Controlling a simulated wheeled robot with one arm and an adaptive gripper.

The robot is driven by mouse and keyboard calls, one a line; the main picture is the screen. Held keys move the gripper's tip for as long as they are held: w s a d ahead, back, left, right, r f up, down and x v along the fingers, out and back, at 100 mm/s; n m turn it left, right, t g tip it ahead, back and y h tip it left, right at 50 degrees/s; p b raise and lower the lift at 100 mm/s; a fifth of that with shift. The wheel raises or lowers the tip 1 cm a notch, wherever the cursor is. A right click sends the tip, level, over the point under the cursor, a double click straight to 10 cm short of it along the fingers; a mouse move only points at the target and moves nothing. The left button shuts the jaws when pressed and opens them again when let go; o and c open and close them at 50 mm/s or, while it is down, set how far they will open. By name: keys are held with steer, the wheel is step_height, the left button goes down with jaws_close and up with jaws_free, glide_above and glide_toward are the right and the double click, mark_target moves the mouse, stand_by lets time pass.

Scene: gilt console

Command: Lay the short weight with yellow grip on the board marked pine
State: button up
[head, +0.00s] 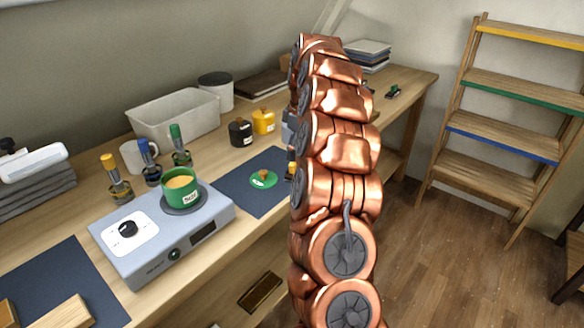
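A weight with a yellow grip (110,176) stands upright on the bench at the left, left of similar weights with a blue grip (148,160) and a green grip (179,145). A small yellow and black thing (291,171) shows at the left edge of my arm, mostly hidden; I cannot tell what it is. No board with a readable pine mark is in view. Pale wooden pieces (66,314) lie at the bottom left, cut off by the frame. My arm stands upright in the middle; my gripper is not seen.
A green lid (263,180) lies on a dark mat (240,193). A white bin (175,118), black jar (240,133) and yellow jar (263,122) stand behind. A wooden rack (500,140) stands right; floor before it is clear.

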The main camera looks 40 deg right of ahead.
mark_target(294, 168)
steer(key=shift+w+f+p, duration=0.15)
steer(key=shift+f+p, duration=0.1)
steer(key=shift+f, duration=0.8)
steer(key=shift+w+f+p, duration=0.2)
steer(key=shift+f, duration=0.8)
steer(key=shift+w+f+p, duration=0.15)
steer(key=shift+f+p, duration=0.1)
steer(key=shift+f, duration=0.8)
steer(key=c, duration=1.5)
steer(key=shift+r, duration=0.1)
